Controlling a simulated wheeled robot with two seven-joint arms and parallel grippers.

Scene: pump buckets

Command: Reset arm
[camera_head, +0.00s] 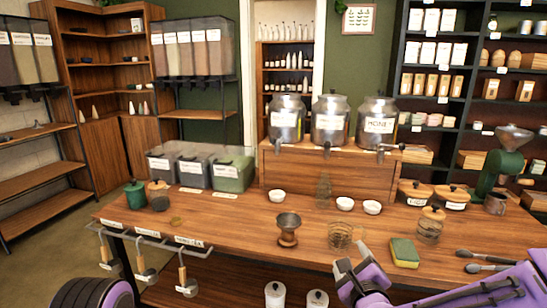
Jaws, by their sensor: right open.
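My right gripper (351,261) is at the lower right of the head view, at the front edge of the wooden table (240,222). Its purple arm comes in from the right edge. Its jaws are open and no thing shows between them. A glass jar (340,236) appears just behind the fingertips; I cannot tell how far apart they are. Three metal pump buckets (330,120) stand in a row on a wooden riser (325,175); the right one (379,124) is labelled HONEY. My left gripper is out of view.
A yellow-green sponge (404,253) and tongs (485,262) lie right of the gripper. A dripper on a stand (288,229), white bowls (345,203), lidded jars (431,224) and a green grinder (502,165) are on the table. Ladles (183,272) hang at the front left.

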